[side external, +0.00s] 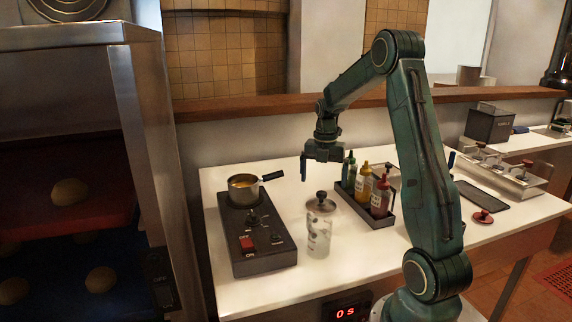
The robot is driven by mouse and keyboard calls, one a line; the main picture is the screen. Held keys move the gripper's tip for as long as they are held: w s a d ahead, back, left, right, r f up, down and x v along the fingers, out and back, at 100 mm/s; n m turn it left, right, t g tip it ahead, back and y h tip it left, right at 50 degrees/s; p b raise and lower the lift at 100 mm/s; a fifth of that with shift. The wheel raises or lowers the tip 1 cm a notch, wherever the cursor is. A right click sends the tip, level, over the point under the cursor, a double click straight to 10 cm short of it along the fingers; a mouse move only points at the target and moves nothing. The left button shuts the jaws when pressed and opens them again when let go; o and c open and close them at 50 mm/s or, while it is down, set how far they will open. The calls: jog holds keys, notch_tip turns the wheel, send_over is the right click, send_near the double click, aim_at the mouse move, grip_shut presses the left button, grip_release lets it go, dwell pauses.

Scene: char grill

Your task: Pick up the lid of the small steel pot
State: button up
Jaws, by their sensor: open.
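My gripper (305,172) points down, empty, above the table between the pot and the sauce bottles, behind and higher than the knobbed lid. Its fingers are small in the picture and partly overlap.
The hot plate (262,256) has knobs and a red switch. A black caddy (372,215) with several sauce bottles stands right of the jar. A small red knobbed object (482,217), a dark mat (483,195) and a steel tray (512,178) lie farther right.

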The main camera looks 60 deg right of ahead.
aim_at(322, 192)
jog(key=shift+f, duration=1.2)
jog(key=shift+w+f, duration=0.1)
jog(key=shift+f, duration=2.5)
jog(key=c, duration=0.8)
